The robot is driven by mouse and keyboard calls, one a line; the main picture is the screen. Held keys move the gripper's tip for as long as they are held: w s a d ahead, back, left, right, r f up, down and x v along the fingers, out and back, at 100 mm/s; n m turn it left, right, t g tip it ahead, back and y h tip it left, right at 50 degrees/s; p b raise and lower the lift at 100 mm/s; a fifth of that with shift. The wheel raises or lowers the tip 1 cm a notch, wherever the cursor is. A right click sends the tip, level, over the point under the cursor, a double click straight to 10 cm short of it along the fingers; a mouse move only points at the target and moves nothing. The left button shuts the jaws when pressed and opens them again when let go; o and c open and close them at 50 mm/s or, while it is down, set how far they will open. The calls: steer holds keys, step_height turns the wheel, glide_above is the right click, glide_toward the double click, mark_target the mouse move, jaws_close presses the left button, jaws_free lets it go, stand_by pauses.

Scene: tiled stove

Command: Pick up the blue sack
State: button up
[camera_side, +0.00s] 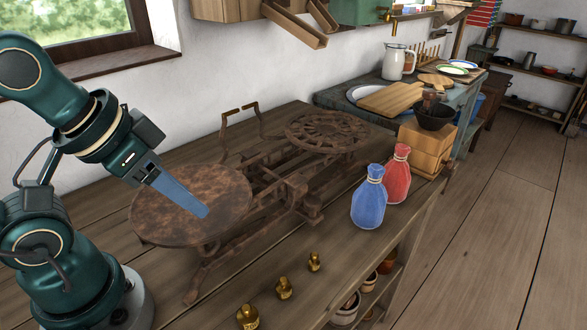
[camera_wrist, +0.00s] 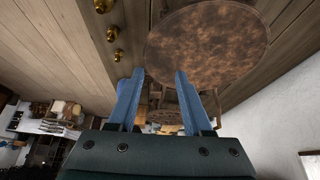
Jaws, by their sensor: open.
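The blue sack (camera_side: 369,198) stands upright on the wooden table, near its right edge, with its neck tied by a light cord. A red sack (camera_side: 397,175) stands just behind it to the right. My gripper (camera_side: 203,211) is over the rusty round pan (camera_side: 165,212) of the scale, well to the left of the blue sack. In the wrist view my gripper's blue fingers (camera_wrist: 158,80) are apart with nothing between them. The pan (camera_wrist: 215,45) shows beyond the fingertips there.
The old balance scale, with a second spoked pan (camera_side: 327,132), lies between my gripper and the sacks. Several brass weights (camera_side: 285,288) stand along the table's front. A wooden box (camera_side: 426,147) with a dark bowl (camera_side: 435,115) is behind the sacks.

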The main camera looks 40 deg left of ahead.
steer(key=o, duration=0.8)
